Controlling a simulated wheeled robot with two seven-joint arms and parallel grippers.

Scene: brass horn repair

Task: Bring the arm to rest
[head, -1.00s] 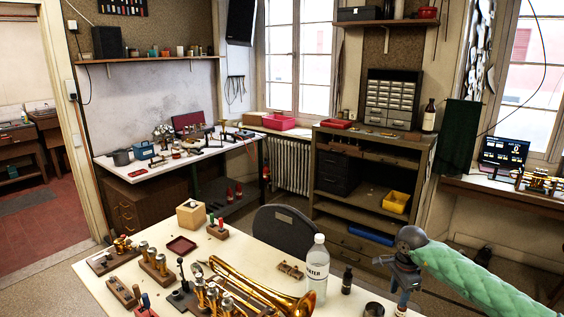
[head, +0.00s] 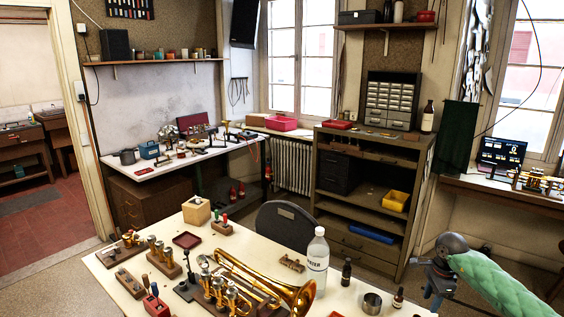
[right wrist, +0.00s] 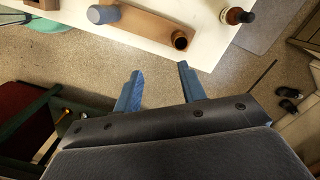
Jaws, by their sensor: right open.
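My right gripper (head: 432,299) is at the lower right of the head view, on the green-sleeved arm, off the right side of the front worktable (head: 350,287). In the right wrist view its two blue fingers (right wrist: 158,86) are spread apart. Nothing is between them; speckled floor shows in the gap. My left gripper is in neither view.
In the wrist view, a red-seated piece of furniture (right wrist: 22,125) is at left; floor is open below the fingers.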

